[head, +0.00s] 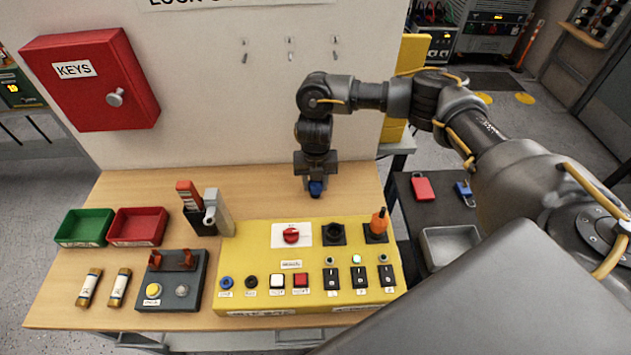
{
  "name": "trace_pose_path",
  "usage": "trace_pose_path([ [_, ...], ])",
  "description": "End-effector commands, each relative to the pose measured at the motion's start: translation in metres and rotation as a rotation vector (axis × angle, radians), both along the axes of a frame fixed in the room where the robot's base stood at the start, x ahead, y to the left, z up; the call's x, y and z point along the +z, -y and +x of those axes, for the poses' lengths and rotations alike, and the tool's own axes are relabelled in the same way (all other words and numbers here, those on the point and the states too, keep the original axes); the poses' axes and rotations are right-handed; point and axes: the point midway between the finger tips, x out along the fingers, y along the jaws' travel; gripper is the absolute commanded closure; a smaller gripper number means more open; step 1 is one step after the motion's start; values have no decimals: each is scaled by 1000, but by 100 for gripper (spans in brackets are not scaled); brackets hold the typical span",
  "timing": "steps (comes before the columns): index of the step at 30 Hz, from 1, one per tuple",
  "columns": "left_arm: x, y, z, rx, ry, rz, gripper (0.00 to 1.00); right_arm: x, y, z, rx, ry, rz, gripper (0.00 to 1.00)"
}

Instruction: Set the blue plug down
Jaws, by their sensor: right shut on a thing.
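My right gripper (315,180) points down at the back middle of the wooden table. It is shut on the blue plug (316,189), of which only the lower part shows below the fingers. The plug is just behind the yellow panel's back edge in the picture; I cannot tell whether it touches the table. The yellow panel (262,256) carries a red rotary switch (291,235), an empty-looking black socket (334,235) and an orange plug (379,222) standing upright at its back right corner. My left gripper is not in view.
Left on the table (150,187) are a green tray (84,242), a red tray (137,241), two fuses (89,287), a dark fuse block (180,298) and a holder with a tester (213,212). A side table holds red and blue padlocks (423,187). Bare wood lies around the gripper.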

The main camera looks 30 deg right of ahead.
Motion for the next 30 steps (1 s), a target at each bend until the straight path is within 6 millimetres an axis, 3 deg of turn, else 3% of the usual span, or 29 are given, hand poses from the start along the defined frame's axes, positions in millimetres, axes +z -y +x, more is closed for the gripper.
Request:
trace_pose_path([
  [1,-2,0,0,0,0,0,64,-3,0,0,0,0,0,92],
  [2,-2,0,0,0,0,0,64,-2,0,0,0,0,0,61],
  [6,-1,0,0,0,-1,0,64,-2,0,0,0,0,0,42],
  [18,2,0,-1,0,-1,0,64,7,0,1,1,2,0,42],
  [30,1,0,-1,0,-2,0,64,86,0,2,2,5,-1,42],
])
